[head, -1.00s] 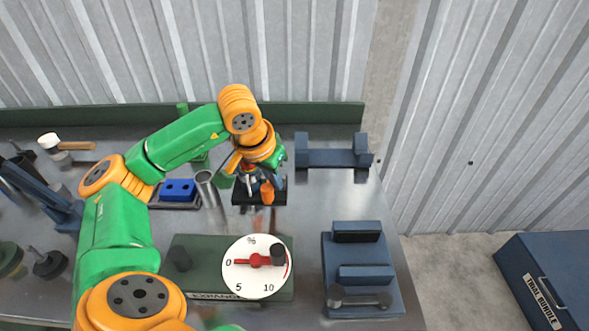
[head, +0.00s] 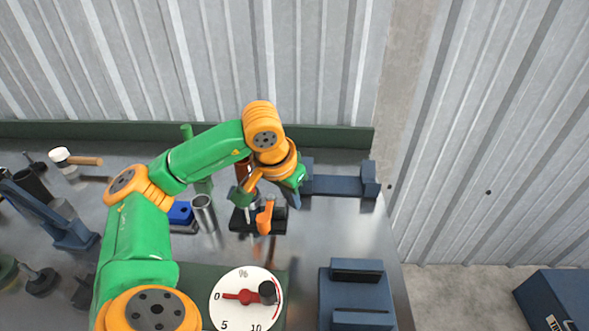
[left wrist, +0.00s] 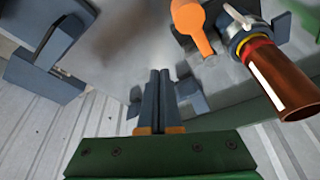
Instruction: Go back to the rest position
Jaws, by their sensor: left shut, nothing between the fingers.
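My left gripper (head: 293,198) is at the end of the green and orange arm, above the bench just right of a small black stand. In the left wrist view its two dark fingers (left wrist: 160,95) lie side by side, shut with nothing between them. The black stand (head: 243,225) has an orange-handled part (head: 265,217) on it, and a brown tube (head: 243,168) rises behind. In the left wrist view the orange handle (left wrist: 194,27) and the brown tube (left wrist: 283,88), with a metal clamp and coloured bands, are at the upper right, apart from the fingers. My right gripper is not in view.
A dial gauge (head: 245,299) is at the front of the bench. A blue cradle (head: 340,185) stands at the back right and a blue fixture (head: 355,297) at the front right. A steel cup (head: 203,213) and a mallet (head: 75,159) lie left. Bare bench is right of the stand.

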